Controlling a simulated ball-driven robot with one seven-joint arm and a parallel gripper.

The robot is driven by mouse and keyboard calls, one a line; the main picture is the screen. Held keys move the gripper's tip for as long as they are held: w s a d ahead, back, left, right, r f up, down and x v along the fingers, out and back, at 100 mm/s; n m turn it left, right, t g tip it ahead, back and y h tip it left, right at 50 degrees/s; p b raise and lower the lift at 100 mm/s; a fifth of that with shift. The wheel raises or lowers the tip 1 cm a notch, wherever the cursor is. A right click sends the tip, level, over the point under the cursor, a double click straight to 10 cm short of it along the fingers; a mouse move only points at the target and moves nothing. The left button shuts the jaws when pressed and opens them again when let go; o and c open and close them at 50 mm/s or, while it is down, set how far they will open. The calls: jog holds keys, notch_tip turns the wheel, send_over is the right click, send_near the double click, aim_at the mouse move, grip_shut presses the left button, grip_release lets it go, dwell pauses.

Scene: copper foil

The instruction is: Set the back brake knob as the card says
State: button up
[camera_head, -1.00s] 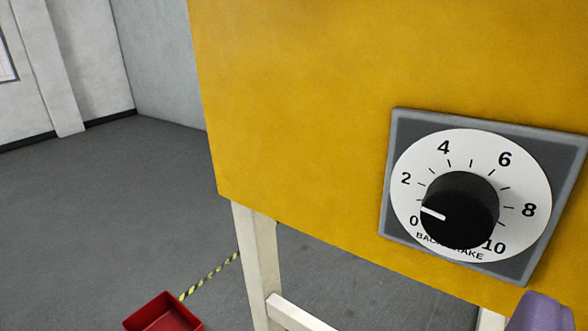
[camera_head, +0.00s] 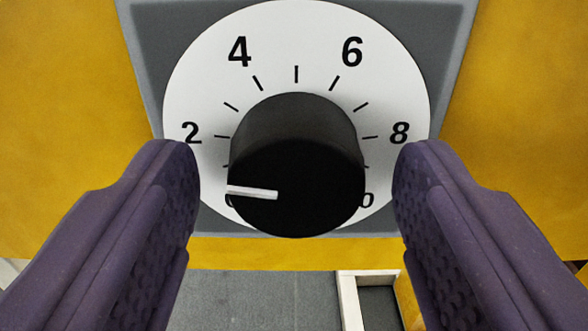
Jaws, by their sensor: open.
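The back brake knob (camera_head: 297,165) is a black round knob on a white dial (camera_head: 205,85) with marks and the numbers 2, 4, 6 and 8 showing. Its white pointer line (camera_head: 252,192) points left and covers part of the 0. The 10 is partly hidden behind the knob, and the dial's name is hidden. My gripper (camera_head: 295,160) is open, with one purple finger at each side of the knob. A gap shows between each finger and the knob. No card is in view.
The dial sits on a grey square plate (camera_head: 150,40) fixed to a yellow panel (camera_head: 500,150). Below the panel are a pale frame leg (camera_head: 350,302) and grey floor (camera_head: 240,300).

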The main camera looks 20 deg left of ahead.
jog(key=shift+c, duration=0.2)
jog(key=c, duration=1)
jog(key=m+b, duration=0.1)
jog(key=b, duration=0.1)
jog(key=m+b, duration=0.1)
jog(key=b, duration=0.2)
jog(key=shift+f+m, duration=0.3)
jog(key=shift+f, duration=0.1)
jog(key=shift+r+m+b, duration=0.1)
jog(key=shift+m+b, duration=0.9)
jog(key=shift+b, duration=0.15)
jog(key=shift+r+m, duration=0.2)
jog(key=shift+m, duration=0.2)
jog(key=shift+r, duration=0.1)
jog(key=o, duration=1)
jog(key=shift+o, duration=0.2)
